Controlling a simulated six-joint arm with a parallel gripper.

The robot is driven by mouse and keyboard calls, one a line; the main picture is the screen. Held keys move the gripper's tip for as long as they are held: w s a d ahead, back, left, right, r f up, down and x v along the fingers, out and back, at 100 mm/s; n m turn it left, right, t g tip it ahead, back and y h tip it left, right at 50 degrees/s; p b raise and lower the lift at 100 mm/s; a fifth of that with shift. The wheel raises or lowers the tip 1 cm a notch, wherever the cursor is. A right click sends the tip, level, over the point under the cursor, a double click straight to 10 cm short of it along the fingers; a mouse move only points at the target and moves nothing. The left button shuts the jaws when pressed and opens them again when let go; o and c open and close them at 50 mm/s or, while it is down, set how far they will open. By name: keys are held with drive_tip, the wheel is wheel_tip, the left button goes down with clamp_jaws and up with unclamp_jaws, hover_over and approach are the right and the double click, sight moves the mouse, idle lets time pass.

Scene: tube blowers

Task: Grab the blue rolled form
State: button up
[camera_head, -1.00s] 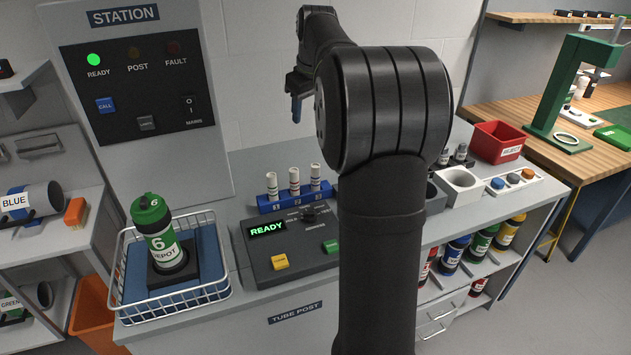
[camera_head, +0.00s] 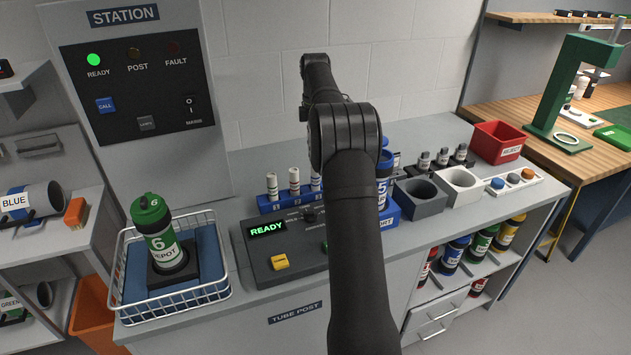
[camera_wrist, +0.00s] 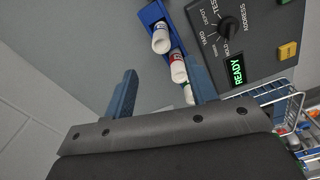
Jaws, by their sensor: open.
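Three white rolled forms stand in a blue rack (camera_head: 268,205) behind the control panel. In the wrist view, the form with a blue band (camera_wrist: 161,40) is at the top of the row, the red-banded form (camera_wrist: 178,68) is in the middle, and the third form (camera_wrist: 188,94) is partly hidden by a finger. In the head view, the blue-banded form (camera_head: 316,180) appears as the right one, close beside my arm. My gripper (camera_wrist: 161,65) is open, its blue fingers wide apart with nothing held. In the head view, my arm hides the fingers.
The control panel (camera_head: 282,262) stands in front of the rack. A wire basket (camera_head: 223,289) with a green carrier (camera_head: 160,235) is to the left. A blue carrier (camera_head: 384,175) stands right of the rack, behind my arm. Grey and white cups and a red bin (camera_head: 498,142) are further right.

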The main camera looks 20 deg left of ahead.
wheel_tip(320, 180, down, 12)
drive_tip(key=shift+s+f, duration=0.1)
drive_tip(key=shift+f, duration=0.1)
drive_tip(key=c, duration=1.1)
